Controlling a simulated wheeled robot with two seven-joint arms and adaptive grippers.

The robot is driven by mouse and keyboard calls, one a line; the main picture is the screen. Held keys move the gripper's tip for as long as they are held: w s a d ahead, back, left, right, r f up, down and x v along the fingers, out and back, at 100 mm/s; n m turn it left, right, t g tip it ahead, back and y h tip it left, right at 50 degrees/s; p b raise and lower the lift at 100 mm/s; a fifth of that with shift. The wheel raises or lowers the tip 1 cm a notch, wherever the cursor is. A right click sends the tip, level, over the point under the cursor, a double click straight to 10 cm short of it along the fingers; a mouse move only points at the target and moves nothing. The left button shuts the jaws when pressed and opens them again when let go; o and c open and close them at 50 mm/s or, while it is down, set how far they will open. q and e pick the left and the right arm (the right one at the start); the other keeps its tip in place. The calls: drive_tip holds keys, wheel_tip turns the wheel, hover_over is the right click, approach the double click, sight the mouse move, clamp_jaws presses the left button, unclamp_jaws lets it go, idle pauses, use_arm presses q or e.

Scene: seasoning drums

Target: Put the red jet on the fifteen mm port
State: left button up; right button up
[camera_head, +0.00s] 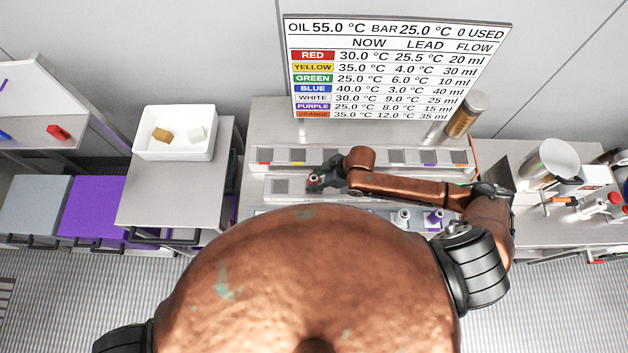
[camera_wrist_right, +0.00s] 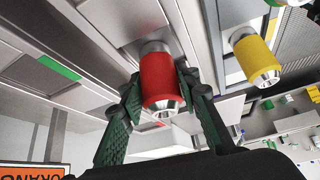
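The red jet (camera_wrist_right: 162,78) has a red body and metal ends. In the right wrist view its bare nozzle points down the picture and its other end lies against or just in front of a grey square plate. I cannot tell whether it is seated there. My right gripper (camera_wrist_right: 165,100) has its green fingers closed on both sides of the jet. In the head view the right gripper (camera_head: 318,178) is over the left part of the stepped console, with a bit of red showing. Port sizes are not readable. My left gripper is not in view.
A yellow jet (camera_wrist_right: 258,60) stands beside the red one. A white jet (camera_head: 403,217) and a purple jet (camera_head: 435,217) stand on the console's front row. A readings board (camera_head: 395,68) is behind. A white bin (camera_head: 174,132) is at left; a metal vessel (camera_head: 553,165) is at right.

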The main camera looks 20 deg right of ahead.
drive_tip(key=o, duration=0.4)
drive_tip(key=b+v, duration=0.1)
drive_tip(key=v, duration=1.1)
drive_tip(key=shift+r, duration=0.1)
drive_tip(key=shift+d, duration=0.1)
